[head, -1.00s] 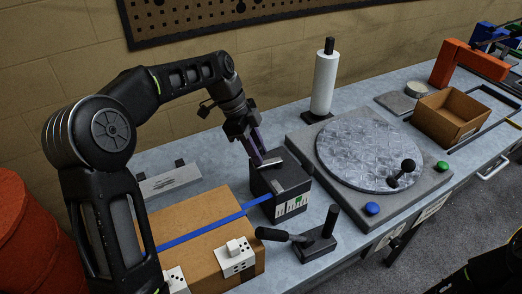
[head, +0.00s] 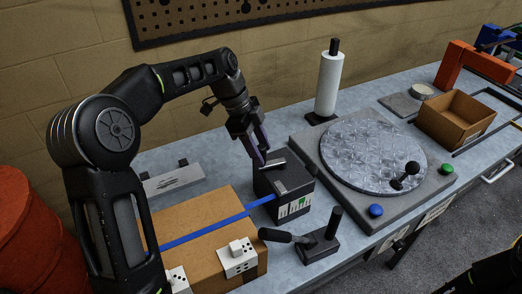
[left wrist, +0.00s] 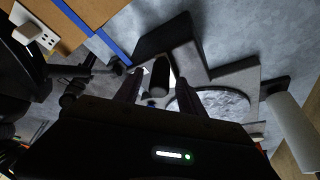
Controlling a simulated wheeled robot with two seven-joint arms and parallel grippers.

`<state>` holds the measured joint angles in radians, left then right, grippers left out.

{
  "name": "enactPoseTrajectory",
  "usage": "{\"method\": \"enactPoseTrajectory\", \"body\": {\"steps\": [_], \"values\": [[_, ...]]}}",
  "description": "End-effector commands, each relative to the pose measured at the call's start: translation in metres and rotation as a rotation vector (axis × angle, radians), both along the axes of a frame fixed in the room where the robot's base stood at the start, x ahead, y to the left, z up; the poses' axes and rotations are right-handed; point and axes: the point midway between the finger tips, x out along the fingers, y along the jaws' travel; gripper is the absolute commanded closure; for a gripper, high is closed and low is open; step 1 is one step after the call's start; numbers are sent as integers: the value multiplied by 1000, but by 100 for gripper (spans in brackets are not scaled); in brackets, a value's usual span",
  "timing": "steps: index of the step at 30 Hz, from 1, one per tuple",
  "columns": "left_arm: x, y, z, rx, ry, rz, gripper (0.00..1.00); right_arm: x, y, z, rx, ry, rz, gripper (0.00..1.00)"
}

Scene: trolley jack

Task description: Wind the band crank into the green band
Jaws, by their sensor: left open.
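The band tensioner is a black box (head: 290,183) on the bench, with a blue band (head: 205,229) running from it over a cardboard carton. Its front carries a white scale (head: 284,212) with a green band (head: 303,202); I cannot make out a pointer. The crank (head: 273,163) shows as a light bar on top of the box. My left gripper (head: 263,154) is open and points down just above the crank. In the left wrist view, a dark upright knob (left wrist: 160,75) shows between the open fingers (left wrist: 157,92), apparently not gripped.
A lever stand (head: 318,245) is close in front of the box. The carton (head: 205,262) with white dice-like blocks (head: 238,257) lies left. A turntable (head: 370,155) with a black knob and a white roll (head: 327,85) stand right and behind.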

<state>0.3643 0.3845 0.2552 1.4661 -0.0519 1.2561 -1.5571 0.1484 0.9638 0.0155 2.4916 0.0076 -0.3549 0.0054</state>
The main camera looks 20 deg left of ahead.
Motion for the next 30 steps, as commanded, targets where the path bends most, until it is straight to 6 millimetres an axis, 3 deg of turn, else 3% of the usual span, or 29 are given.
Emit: {"method": "enactPoseTrajectory", "body": {"steps": [8,12,30], "values": [[-1,17,40,1,-5,2,53,1,0,-7,2,-3,1,54],[-3,24,63,0,-2,1,53,-1,0,13,-2,3,0,54],[-4,27,66,1,-2,1,53,-2,-1,14,-4,7,-2,54]]}}
